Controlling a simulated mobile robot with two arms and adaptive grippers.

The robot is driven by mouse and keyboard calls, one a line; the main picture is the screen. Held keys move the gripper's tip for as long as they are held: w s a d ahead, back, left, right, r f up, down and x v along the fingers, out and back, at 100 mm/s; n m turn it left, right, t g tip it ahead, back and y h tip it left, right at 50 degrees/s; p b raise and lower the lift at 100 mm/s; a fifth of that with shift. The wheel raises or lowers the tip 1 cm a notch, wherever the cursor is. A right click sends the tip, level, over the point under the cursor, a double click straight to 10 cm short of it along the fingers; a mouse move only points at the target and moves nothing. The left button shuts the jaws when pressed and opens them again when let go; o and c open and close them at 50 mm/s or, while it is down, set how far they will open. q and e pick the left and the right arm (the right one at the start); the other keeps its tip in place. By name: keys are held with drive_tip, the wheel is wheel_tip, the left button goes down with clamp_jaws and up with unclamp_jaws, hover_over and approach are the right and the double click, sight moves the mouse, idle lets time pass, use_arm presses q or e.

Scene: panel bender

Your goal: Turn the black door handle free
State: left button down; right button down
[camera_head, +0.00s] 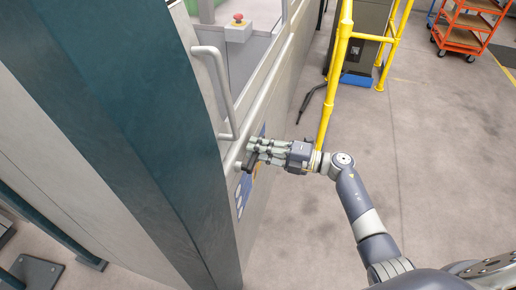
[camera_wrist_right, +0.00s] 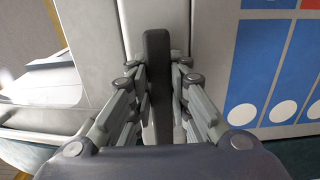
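The black door handle (camera_wrist_right: 157,75) stands upright in the wrist view, between the two fingers of my right gripper (camera_wrist_right: 160,88). The finger pads lie close along both sides of it and appear to touch it. In the head view my right gripper (camera_head: 255,153) reaches from the right to the machine's front, and the dark handle (camera_head: 249,161) shows at its fingertips, partly hidden by them. My left gripper is not in either view.
A long grey bar handle (camera_head: 222,95) is on the machine door above my gripper. A blue label panel (camera_wrist_right: 262,70) with white circles is beside the black handle. A yellow rail (camera_head: 335,75) stands behind my right wrist. The floor at right is clear, with an orange cart (camera_head: 466,22) far back.

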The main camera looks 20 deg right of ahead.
sight(241, 175)
drive_tip(key=shift+f, duration=0.1)
wheel_tip(241, 175, down, 2)
drive_tip(key=m+p, duration=0.1)
drive_tip(key=m, duration=0.2)
drive_tip(key=shift+s+a, duration=0.1)
drive_tip(key=shift+s, duration=0.05)
drive_tip(key=m, duration=0.1)
drive_tip(key=f+m, duration=0.1)
drive_tip(key=s+f+m+p, duration=0.1)
drive_tip(key=m, duration=0.1)
drive_tip(key=shift+a+f, duration=0.1)
drive_tip(key=shift+a, duration=0.2)
drive_tip(key=shift+s+a+f+m+p, duration=0.3)
drive_tip(key=shift+s+f+m+p, duration=0.15)
drive_tip(key=shift+m, duration=0.7)
drive_tip(key=shift+s+a+f+m+p, duration=0.35)
drive_tip(key=shift+s+f+m+p, duration=0.15)
drive_tip(key=shift+m, duration=0.7)
drive_tip(key=shift+s+a+f+m+p, duration=0.3)
drive_tip(key=shift+s+f+m+p, duration=0.15)
drive_tip(key=shift+m, duration=0.7)
drive_tip(key=shift+s+a, duration=0.1)
drive_tip(key=c, duration=1.5)
unclamp_jaws()
